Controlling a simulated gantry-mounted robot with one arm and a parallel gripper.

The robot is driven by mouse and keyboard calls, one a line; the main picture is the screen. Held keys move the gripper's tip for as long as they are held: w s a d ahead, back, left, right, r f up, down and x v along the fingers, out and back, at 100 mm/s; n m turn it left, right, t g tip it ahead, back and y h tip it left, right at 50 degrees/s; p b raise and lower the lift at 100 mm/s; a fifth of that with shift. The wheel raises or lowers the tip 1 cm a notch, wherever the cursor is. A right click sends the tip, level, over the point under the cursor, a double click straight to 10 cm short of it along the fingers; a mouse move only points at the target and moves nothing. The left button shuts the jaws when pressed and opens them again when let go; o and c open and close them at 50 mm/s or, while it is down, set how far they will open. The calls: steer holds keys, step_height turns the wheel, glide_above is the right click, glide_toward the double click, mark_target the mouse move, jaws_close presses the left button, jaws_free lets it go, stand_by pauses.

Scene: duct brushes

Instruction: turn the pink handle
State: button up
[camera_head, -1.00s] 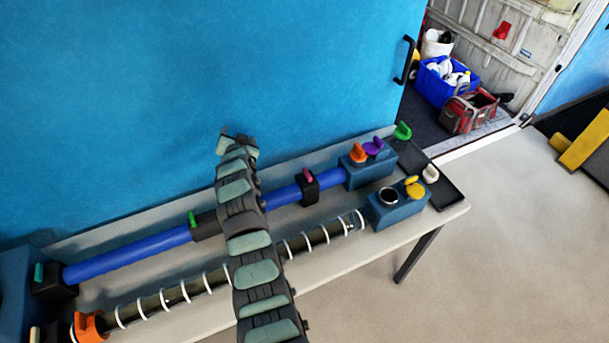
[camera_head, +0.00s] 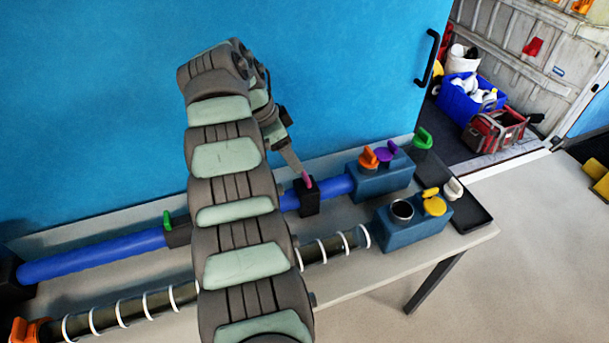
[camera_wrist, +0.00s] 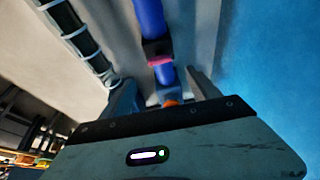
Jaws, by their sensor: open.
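The pink handle (camera_head: 307,179) stands on a black block (camera_head: 306,199) on the blue pipe (camera_head: 335,187), left of the blue fitting block. It also shows in the wrist view (camera_wrist: 160,61), as a pink bar across a dark block, beyond and between my fingers. My gripper (camera_head: 294,162) points down at the handle from the upper left, its tip very near it in the head view. The gripper is open and holds nothing. I cannot tell whether a finger touches the handle. My arm hides part of the blue pipe.
Orange (camera_head: 368,157), purple (camera_head: 387,150) and green (camera_head: 422,138) handles stand to the right. A blue block (camera_head: 418,228) with a yellow handle (camera_head: 434,204) is nearer the front. A ringed dark hose (camera_head: 335,246) runs along the front. A blue wall (camera_head: 330,60) rises behind.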

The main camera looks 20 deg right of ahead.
mark_target(306, 176)
steer(key=b+x, duration=0.1)
steer(key=x, duration=0.8)
steer(key=shift+s+d+f, duration=0.1)
steer(key=shift+f, duration=0.3)
steer(key=shift+d+f, duration=0.15)
steer(key=c, duration=1.4)
